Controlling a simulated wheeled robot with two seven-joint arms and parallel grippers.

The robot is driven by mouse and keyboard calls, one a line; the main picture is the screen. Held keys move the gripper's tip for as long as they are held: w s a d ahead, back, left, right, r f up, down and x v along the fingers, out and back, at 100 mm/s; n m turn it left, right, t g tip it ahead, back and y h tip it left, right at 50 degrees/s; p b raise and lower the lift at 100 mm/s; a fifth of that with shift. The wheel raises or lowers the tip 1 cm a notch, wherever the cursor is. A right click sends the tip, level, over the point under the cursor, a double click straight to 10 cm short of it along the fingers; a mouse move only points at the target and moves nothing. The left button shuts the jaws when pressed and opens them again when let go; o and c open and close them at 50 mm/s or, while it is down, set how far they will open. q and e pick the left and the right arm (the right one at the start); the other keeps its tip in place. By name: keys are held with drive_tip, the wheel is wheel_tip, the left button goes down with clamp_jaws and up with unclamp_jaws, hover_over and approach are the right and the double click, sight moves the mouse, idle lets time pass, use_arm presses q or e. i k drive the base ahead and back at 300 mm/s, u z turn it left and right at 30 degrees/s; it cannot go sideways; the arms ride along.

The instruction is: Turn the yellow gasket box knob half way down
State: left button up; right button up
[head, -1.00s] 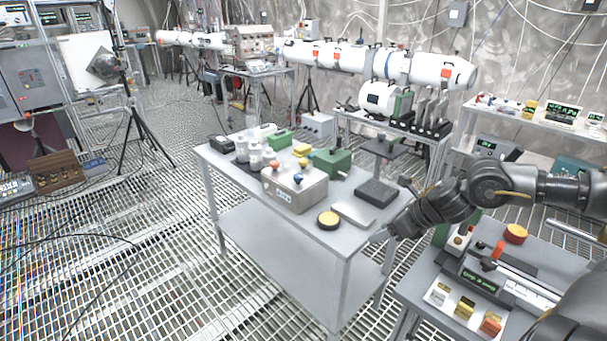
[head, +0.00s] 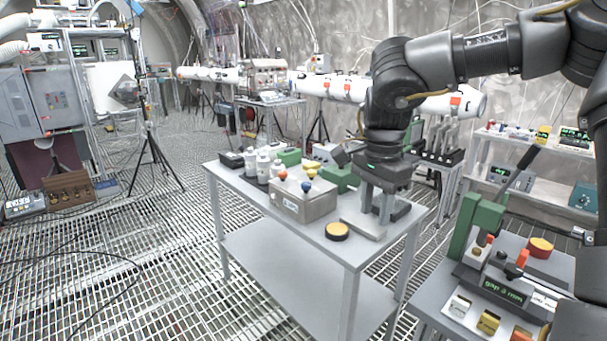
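The gasket box (head: 303,207) is a grey box standing on the grey table. On its top are an orange-red knob (head: 283,175), a yellow knob (head: 311,173) and a blue knob (head: 306,187). The yellow knob is at the rear of the top and nothing covers it. My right gripper (head: 375,212) points down to the right of the box, over the right end of the table. Its two fingers show a gap with nothing visibly held between them. It is apart from the yellow knob. My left gripper is out of view.
A black and yellow round button (head: 337,231) lies in front of the box. White bottles (head: 263,168) stand to its left and a green block (head: 336,178) behind it. A dark stand is partly hidden behind my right gripper. Another table with instruments is at the right.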

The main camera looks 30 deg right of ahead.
sight(311, 173)
drive_tip(key=u, duration=0.5)
drive_tip(key=k, duration=1.2)
drive_tip(key=z, duration=0.05)
drive_tip(key=i, duration=0.55)
drive_tip(key=z, duration=0.9)
drive_tip(key=i, duration=2)
drive_tip(key=u, duration=0.75)
